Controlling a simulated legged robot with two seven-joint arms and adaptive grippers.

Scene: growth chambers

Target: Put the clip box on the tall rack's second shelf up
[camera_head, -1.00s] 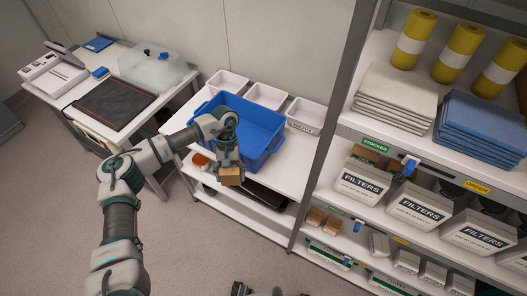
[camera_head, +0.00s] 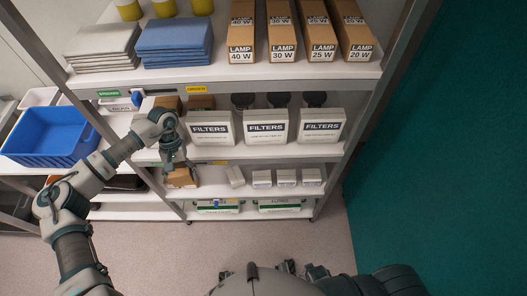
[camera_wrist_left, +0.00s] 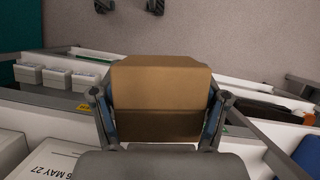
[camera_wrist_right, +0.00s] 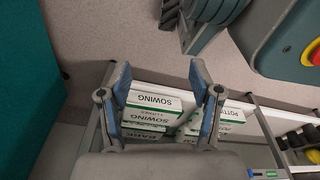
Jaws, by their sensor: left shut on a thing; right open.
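The clip box, a plain brown carton (camera_wrist_left: 160,85), is held between the fingers of my left gripper (camera_wrist_left: 160,118) in the left wrist view. In the head view my left gripper (camera_head: 176,162) is at the left part of the tall rack (camera_head: 352,120), level with about the second shelf up (camera_head: 258,190). Brown carton (camera_head: 183,178) shows just below it; I cannot tell whether it touches the shelf. My right gripper (camera_wrist_right: 160,90) is open and empty in the right wrist view, above green-and-white boxes marked SOWING (camera_wrist_right: 150,112).
Small white boxes (camera_head: 286,178) stand on the second shelf, right of my left gripper. A blue tub (camera_head: 50,135) is at left. A teal wall (camera_head: 450,150) stands right.

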